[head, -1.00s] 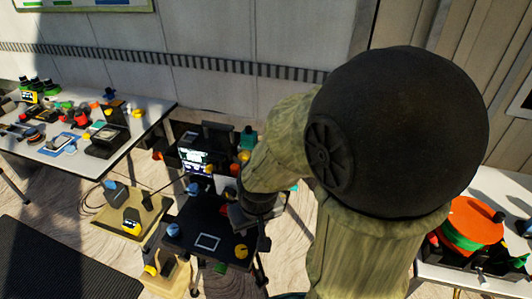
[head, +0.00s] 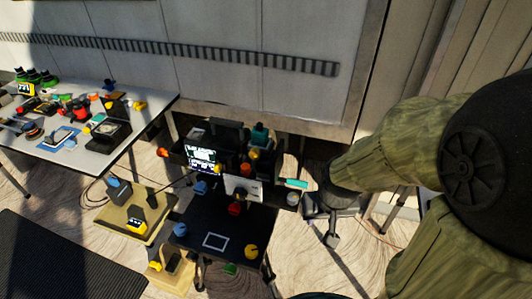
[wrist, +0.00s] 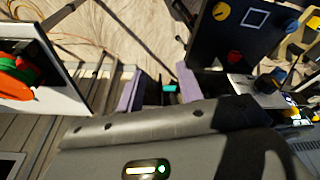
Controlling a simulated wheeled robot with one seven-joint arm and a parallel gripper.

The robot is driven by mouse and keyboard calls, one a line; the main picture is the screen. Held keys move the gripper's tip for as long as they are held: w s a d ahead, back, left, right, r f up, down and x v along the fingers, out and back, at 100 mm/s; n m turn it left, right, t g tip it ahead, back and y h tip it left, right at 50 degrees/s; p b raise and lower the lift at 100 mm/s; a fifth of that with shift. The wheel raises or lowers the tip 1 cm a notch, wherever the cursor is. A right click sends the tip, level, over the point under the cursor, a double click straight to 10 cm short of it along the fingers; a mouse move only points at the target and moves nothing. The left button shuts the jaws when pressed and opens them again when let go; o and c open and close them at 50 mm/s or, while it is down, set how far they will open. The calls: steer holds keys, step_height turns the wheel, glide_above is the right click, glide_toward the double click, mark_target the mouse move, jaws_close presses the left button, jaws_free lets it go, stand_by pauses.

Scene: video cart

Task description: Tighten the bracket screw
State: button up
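The cart's black top (head: 215,222) is left of my gripper in the head view and at the upper right in the wrist view (wrist: 240,40). A red knob (head: 234,208) sits by a white plate (head: 242,187) at its back; the red knob also shows in the wrist view (wrist: 234,57). A yellow knob (head: 251,252) and blue knobs (head: 180,229) (head: 200,188) are also on the cart. I cannot tell which one is the bracket screw. My gripper (head: 333,240) hangs right of the cart, apart from it. Its purple fingers (wrist: 159,88) are open and empty.
A lit monitor (head: 201,157) and a teal piece (head: 296,184) are at the cart's back. A white table (head: 90,145) with many items stands at left. In the wrist view a white-topped table (wrist: 55,85) bears orange and green discs.

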steer(key=shift+d, duration=0.1)
steer(key=o, duration=0.3)
steer(key=shift+w, duration=0.1)
steer(key=shift+o, duration=0.2)
steer(key=w+a+r+t+y+p, duration=0.1)
steer(key=w+a+r+t, duration=0.15)
steer(key=w+a, duration=0.45)
steer(key=w+a+r+t+p, duration=0.15)
steer(key=w+a+t, duration=0.25)
steer(key=a, duration=0.6)
steer(key=s+a+r+m+t+h, duration=0.3)
steer(key=s+a+r+h, duration=0.1)
steer(key=s+a+h, duration=0.1)
steer(key=shift+s+r+h, duration=0.4)
steer(key=shift+s+h, duration=0.3)
steer(key=shift+s, duration=0.35)
steer(key=shift+w+a+t, duration=0.1)
steer(key=shift+t, duration=0.15)
